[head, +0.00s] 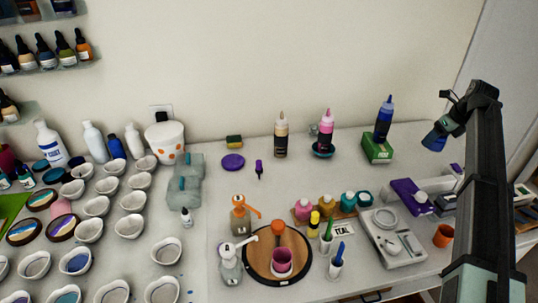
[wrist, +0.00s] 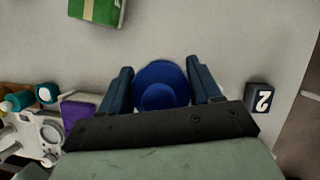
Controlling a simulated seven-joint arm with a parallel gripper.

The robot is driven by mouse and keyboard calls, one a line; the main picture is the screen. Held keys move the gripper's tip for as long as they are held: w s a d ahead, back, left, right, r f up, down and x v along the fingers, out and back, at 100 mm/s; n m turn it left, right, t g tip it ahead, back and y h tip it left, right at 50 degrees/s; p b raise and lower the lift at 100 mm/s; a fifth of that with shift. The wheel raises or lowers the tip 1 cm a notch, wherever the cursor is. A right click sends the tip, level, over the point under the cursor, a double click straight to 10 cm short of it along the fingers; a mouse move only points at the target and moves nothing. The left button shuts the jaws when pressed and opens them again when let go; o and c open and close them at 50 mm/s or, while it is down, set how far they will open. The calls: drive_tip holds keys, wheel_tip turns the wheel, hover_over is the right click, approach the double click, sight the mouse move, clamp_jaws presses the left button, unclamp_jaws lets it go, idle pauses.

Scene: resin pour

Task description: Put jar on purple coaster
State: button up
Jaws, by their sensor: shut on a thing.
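My gripper (head: 437,134) is raised at the right of the head view. In the wrist view my gripper (wrist: 159,72) has its two fingers on either side of a round dark blue jar (wrist: 160,88) and is shut on it. In the head view the blue jar (head: 433,143) hangs from the fingers, tilted and clear of the table. The purple coaster (head: 233,162) lies flat and bare near the wall, far to the left of my gripper.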

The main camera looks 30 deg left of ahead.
wheel_tip(320, 180, up, 19)
drive_tip(key=s+a+n+g, duration=0.1)
drive_tip(key=s+a+n, duration=0.3)
drive_tip(key=a, duration=1.1)
drive_tip(key=s+a+n+g, duration=0.1)
drive_tip(key=s+a, duration=0.5)
drive_tip(key=a, duration=1)
drive_tip(key=n+g, duration=0.2)
drive_tip(key=n, duration=0.4)
hover_over(227, 159)
drive_tip(key=d, duration=0.1)
drive_tip(key=shift+w+d+f, duration=0.1)
drive_tip(key=shift+d+f, duration=0.05)
drive_tip(key=shift+f, duration=6.9)
drive_tip(key=shift+w+d+f, duration=0.1)
drive_tip(key=shift+d+f, duration=0.05)
drive_tip(key=shift+f, duration=6.85)
drive_tip(key=shift+f, duration=0.1)
drive_tip(key=o, duration=1.2)
